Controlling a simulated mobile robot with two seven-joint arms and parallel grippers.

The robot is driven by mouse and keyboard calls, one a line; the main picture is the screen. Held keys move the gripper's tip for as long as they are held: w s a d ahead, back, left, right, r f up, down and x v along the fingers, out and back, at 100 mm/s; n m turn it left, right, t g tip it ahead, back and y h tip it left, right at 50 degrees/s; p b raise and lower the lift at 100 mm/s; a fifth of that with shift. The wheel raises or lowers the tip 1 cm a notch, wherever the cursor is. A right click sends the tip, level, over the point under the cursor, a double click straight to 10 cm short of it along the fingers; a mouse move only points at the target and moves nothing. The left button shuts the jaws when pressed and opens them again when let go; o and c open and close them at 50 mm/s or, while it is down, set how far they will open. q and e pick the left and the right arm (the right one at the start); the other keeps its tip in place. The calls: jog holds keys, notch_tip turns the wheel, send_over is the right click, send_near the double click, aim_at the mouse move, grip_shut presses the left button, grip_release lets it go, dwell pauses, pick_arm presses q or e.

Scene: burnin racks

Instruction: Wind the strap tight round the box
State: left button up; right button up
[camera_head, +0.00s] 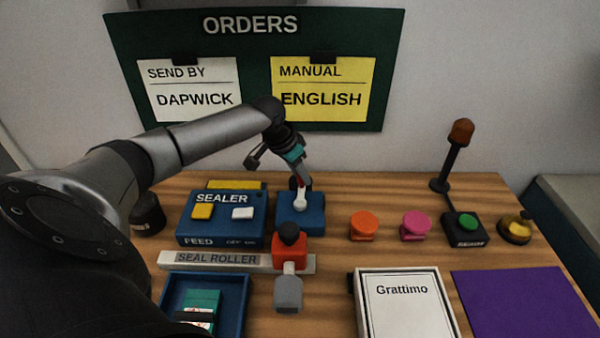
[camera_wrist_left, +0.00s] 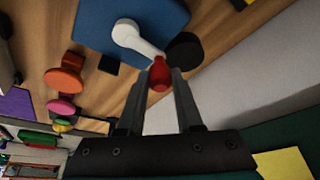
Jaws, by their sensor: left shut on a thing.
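My left gripper (camera_head: 299,178) reaches over the back of the table to a blue block (camera_head: 312,219) with a white crank arm (camera_head: 300,200) on top. In the left wrist view the fingers are shut on the red knob (camera_wrist_left: 158,74) at the end of the white crank arm (camera_wrist_left: 135,38). The blue block (camera_wrist_left: 120,18) lies beyond it. A white box or tray (camera_head: 362,316) with a "Grattimo" sheet stands at the front right. I cannot make out a strap. My right gripper is not in view.
The blue sealer (camera_head: 222,241) stands left of the crank block. A red-and-grey hand tool (camera_head: 290,251) stands on the seal roller (camera_head: 215,260). Orange (camera_head: 364,224) and pink (camera_head: 415,224) stamps, a green button (camera_head: 468,223) and a purple mat (camera_head: 525,300) lie right. A blue tray (camera_head: 240,285) is front left.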

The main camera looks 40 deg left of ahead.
pick_arm(q)
grip_shut()
jog(key=shift+w+d+m+h+p, duration=0.3)
jog(key=shift+d+m+h+p, duration=0.2)
jog(key=shift+m+p, duration=0.45)
jog(key=m, duration=0.2)
jog(key=d+m+h, duration=0.1)
jog(key=shift+w+g, duration=0.25)
jog(key=shift+g, duration=0.05)
jog(key=m, duration=0.1)
jog(key=d+m+b, duration=0.1)
jog(key=m, duration=0.1)
jog(key=m+g+h, duration=0.1)
jog(key=shift+w+d+f+m, duration=0.1)
jog(key=shift+d+m, duration=0.15)
jog(key=shift+d, duration=0.15)
jog(key=m, duration=0.1)
jog(key=d+m+g+b, duration=0.1)
jog(key=m, duration=0.1)
jog(key=shift+s+d+h, duration=0.2)
jog(key=shift+h, duration=0.2)
jog(key=shift+s+d+m+g+b, duration=0.15)
jog(key=shift+d+m+g+b, duration=0.15)
jog(key=shift+m, duration=0.45)
jog(key=shift+s+d+m+g+b, duration=0.15)
jog(key=shift+m+g+b, duration=0.25)
jog(key=shift+m, duration=0.35)
